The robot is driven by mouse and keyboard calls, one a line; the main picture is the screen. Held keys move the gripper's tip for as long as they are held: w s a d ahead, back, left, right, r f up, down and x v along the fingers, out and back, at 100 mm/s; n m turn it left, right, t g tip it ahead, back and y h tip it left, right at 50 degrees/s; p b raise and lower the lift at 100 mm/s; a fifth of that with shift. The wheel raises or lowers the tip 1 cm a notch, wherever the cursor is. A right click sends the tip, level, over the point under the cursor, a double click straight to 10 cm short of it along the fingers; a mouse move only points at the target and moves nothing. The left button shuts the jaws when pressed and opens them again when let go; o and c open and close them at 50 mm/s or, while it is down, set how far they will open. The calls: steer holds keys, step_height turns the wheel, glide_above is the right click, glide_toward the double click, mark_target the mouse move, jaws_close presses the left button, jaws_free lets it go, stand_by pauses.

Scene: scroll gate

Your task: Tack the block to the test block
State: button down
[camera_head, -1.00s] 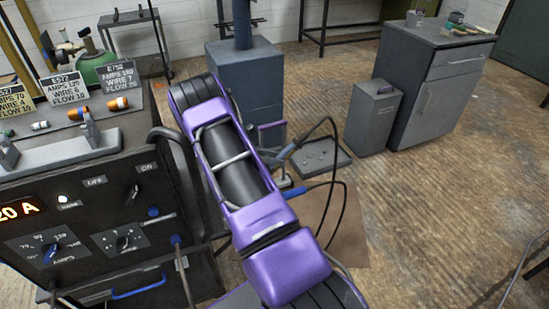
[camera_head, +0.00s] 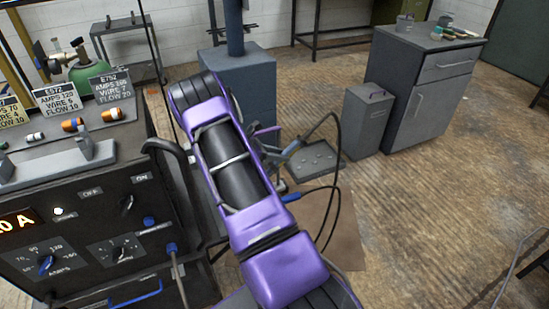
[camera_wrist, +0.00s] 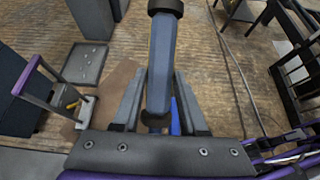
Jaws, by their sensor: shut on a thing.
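In the wrist view my gripper (camera_wrist: 157,115) is shut on a blue-grey handle (camera_wrist: 161,60) with dark collars, which looks like a welding torch. A grey-blue tool part (camera_head: 292,149) and a looping black cable (camera_head: 338,170) show just beyond the arm. I cannot make out the block or the test block.
The welding machine (camera_head: 88,225), with dials and setting cards (camera_head: 62,98), stands close at left. A blue-grey pedestal (camera_head: 238,90), a grey bin (camera_head: 368,120) and a cabinet (camera_head: 425,85) stand behind. A dotted tray (camera_head: 318,157) and brown sheet (camera_head: 335,235) lie low.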

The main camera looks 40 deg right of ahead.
mark_target(293, 144)
steer(key=shift+s+d+r+p, duration=0.2)
steer(key=shift+d+r+p, duration=0.1)
steer(key=shift+d+r, duration=0.6)
steer(key=shift+s+d+r+p, duration=0.25)
steer(key=shift+d+r, duration=0.4)
steer(key=shift+d, duration=0.45)
steer(key=shift+r, duration=0.1)
